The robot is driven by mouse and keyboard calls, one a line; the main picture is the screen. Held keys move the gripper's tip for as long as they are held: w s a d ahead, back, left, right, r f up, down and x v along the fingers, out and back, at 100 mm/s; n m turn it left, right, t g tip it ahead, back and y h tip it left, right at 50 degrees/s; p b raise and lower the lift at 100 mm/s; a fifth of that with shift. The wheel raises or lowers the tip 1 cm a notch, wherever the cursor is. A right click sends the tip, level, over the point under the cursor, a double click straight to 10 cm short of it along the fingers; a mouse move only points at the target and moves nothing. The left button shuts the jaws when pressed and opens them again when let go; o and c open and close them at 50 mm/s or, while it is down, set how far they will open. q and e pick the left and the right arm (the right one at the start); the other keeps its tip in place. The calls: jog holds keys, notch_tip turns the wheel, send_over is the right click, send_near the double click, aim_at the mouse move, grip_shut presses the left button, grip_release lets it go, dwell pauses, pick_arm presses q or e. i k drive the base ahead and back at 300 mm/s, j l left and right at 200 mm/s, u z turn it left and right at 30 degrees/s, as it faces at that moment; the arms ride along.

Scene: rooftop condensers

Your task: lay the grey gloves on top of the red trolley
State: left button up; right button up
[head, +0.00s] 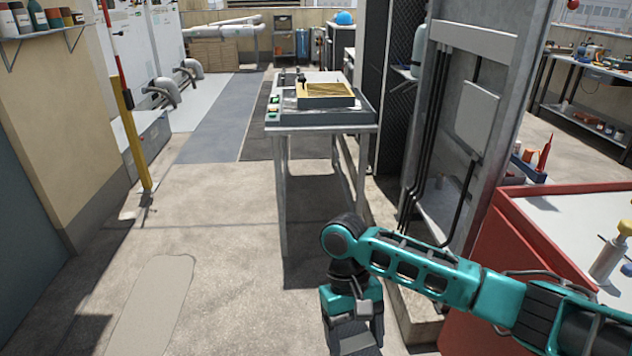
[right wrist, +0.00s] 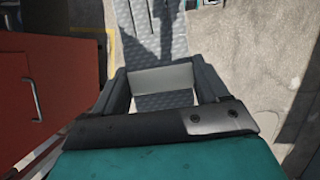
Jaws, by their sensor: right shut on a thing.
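The red trolley (head: 512,240) stands at the right in the head view, with a pale top and a red rim. Its red side with a metal handle also shows at the left of the right wrist view (right wrist: 38,75). My right gripper (head: 352,342) hangs low to the left of the trolley, its tips cut off by the bottom edge. My left gripper is not in view.
The concrete floor (head: 215,230) at the left is clear.

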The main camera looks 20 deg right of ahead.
aim_at(586, 223)
jog(key=i+z, duration=0.45)
jog(key=i+j+z, duration=0.2)
jog(key=i+z, duration=0.2)
jog(key=i+j+z, duration=0.15)
jog(key=z, duration=0.25)
jog(key=i+j+z, duration=0.25)
jog(key=z, duration=0.15)
jog(key=i+j+z, duration=0.5)
jog(key=j+z, duration=0.15)
jog(key=z, duration=0.15)
jog(key=i+j+z, duration=0.1)
jog(key=j+z, duration=0.15)
jog(key=i+j+z, duration=0.1)
jog(key=j+z, duration=0.15)
jog(key=j, duration=0.2)
